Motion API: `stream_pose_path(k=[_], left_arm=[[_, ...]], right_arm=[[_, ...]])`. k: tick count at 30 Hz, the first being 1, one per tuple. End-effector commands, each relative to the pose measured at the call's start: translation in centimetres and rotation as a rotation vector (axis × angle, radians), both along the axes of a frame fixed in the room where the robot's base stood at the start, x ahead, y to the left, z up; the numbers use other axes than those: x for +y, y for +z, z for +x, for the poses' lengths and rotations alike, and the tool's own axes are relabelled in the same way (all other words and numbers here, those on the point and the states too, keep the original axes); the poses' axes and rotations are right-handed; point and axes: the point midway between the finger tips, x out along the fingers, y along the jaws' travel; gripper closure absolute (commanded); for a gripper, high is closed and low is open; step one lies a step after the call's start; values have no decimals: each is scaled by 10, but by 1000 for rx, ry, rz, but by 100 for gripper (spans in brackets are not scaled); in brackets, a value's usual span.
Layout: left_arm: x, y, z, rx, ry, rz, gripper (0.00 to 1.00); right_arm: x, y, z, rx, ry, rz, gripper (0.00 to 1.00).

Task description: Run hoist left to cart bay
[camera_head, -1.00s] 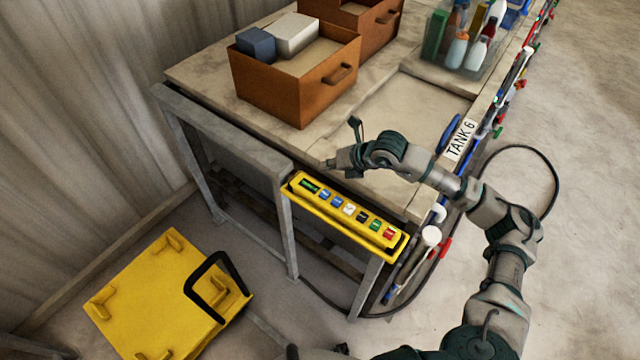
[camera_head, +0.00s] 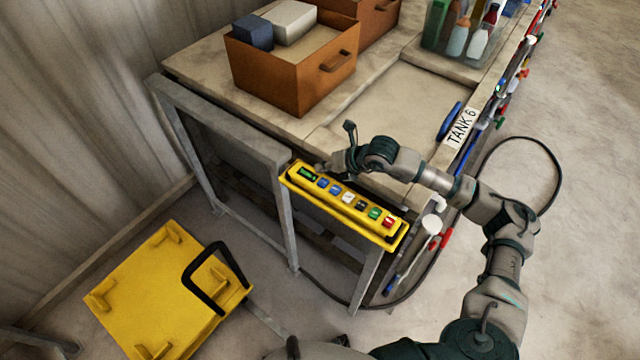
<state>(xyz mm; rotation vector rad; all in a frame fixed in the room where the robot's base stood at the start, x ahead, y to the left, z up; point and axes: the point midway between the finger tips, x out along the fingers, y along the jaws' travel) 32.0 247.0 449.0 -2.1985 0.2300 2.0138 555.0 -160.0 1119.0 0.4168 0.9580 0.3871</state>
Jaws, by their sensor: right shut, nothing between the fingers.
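A yellow control pendant (camera_head: 344,219) with a small green display and a row of coloured buttons sits at the end of the tank bench. The buttons include blue, white, black, green and red ones. My right gripper (camera_head: 322,169) is shut and empty. Its tip is just above the display end of the pendant, near the first blue button; I cannot tell whether it touches. A yellow cart (camera_head: 150,290) with corner blocks and a black handle stands on the floor at lower left. The hoist is not in view. My left gripper is not in view.
An orange-brown crate (camera_head: 310,105) holding a blue and a white block stands on the bench (camera_head: 205,70). A TANK 6 label (camera_head: 461,128), valves and a looping black hose (camera_head: 556,170) line the right edge. A grey metal frame (camera_head: 215,120) stands left of the pendant.

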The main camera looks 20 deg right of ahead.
Motion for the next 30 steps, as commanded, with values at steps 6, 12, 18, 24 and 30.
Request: stream_pose_path(k=[6,12,18,24,30], left_arm=[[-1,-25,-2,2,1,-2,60],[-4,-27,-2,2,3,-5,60],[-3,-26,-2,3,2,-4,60],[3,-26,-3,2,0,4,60],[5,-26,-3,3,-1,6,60]], right_arm=[[1,-30,0,2,0,-1,100],[5,-30,0,1,0,-5,100],[6,-29,0,0,0,-7,100],[2,-30,0,1,0,-2,100],[0,-30,0,1,-1,0,100]])
